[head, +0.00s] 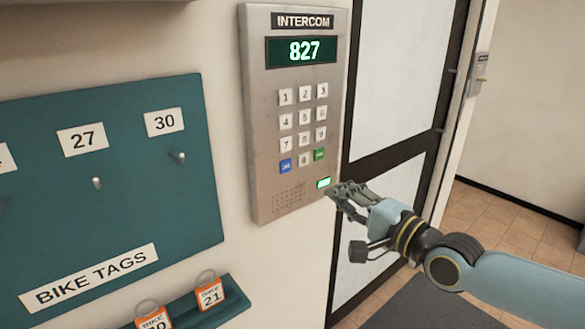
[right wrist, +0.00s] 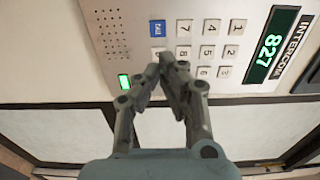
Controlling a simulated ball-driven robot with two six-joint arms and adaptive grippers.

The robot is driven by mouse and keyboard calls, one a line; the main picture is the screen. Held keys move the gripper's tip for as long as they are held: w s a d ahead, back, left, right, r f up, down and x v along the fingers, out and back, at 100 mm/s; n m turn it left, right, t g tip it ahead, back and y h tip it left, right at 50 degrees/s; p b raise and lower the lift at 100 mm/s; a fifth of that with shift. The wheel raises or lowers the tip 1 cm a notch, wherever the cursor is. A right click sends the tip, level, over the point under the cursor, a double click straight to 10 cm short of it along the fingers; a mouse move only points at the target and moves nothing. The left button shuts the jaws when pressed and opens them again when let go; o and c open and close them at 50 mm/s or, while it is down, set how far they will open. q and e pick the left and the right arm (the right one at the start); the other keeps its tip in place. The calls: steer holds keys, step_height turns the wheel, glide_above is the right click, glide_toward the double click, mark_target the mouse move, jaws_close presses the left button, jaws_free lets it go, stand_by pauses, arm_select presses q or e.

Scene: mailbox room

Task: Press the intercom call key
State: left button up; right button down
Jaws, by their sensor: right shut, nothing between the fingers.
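The intercom (head: 257,130) is a grey metal wall panel with a green-lit display (head: 301,51) reading 827; it also shows in the right wrist view (right wrist: 140,60). Below its white number keys is a blue key (head: 285,166) with small lettering, also in the right wrist view (right wrist: 157,28). A green key (head: 319,154) sits at the right of the bottom row; the fingers hide it in the wrist view. A lit green rectangle (head: 323,183) is below. My right gripper (head: 334,191) is shut and empty near the panel's lower right edge; fingertips (right wrist: 167,62) meet. Contact cannot be told.
A teal bike tags board (head: 110,220) with pegs hangs left of the intercom. Below it, a teal ledge (head: 228,299) carries orange tags (head: 209,294). A dark-framed glazed door (head: 392,150) stands to the right. Open tiled floor (head: 500,225) lies beyond.

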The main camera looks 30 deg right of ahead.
mark_target(287, 162)
steer(key=w+b, duration=0.2)
steer(key=w, duration=0.2)
steer(key=w+b, duration=0.3)
steer(key=w, duration=0.1)
steer(key=w+a+b, duration=0.1)
steer(key=w+b, duration=0.1)
steer(key=w, duration=0.2)
steer(key=shift+w+f+b, duration=0.15)
steer(key=shift+w+b, duration=0.2)
steer(key=shift+w+r, duration=0.2)
steer(key=shift+w, duration=0.4)
steer(key=shift+w+b, duration=0.5)
steer(key=shift+b, duration=0.1)
steer(key=shift+r, duration=0.15)
steer(key=shift+w+r, duration=0.1)
